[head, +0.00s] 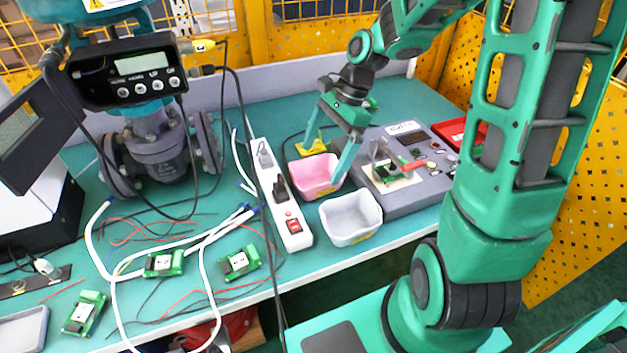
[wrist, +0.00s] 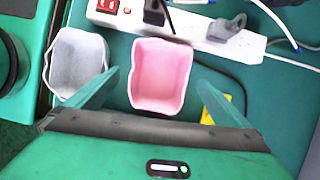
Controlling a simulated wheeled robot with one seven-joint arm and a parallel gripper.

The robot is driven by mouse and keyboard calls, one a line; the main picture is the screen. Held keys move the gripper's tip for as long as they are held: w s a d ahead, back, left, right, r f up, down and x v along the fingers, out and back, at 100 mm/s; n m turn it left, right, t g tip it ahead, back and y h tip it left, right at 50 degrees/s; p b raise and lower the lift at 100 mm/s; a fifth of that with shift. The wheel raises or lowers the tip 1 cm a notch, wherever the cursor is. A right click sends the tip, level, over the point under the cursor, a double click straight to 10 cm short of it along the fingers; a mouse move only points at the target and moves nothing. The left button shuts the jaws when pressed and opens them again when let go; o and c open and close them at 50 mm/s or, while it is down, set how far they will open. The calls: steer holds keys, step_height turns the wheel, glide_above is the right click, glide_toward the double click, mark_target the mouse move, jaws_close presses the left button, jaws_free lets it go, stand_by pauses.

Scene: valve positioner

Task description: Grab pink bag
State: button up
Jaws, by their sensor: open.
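The task names a pink bag; what I see is a pink open-topped bin (head: 314,177) on the teal bench, beside the power strip. In the wrist view the pink bin (wrist: 160,76) sits upright between my fingers, and its inside looks empty. My gripper (head: 329,150) is open, with one finger on each side of the bin in the picture. In the wrist view my gripper (wrist: 155,98) shows its two fingers spread wider than the bin, with nothing held between them. I cannot tell whether a finger touches the bin.
A white bin (head: 350,217) stands close to the pink one, near the bench's front edge. A white power strip (head: 280,195) with plugs lies to the left. A grey test box (head: 405,165) is to the right. A yellow piece (head: 311,147) lies behind. Cables and green boards cover the left bench.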

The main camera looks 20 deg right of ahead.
mark_target(311, 187)
steer(key=shift+x, duration=2.65)
steer(key=shift+d+f, duration=0.15)
steer(key=shift+f, duration=0.15)
steer(key=shift+c, duration=0.6)
steer(key=c, duration=1)
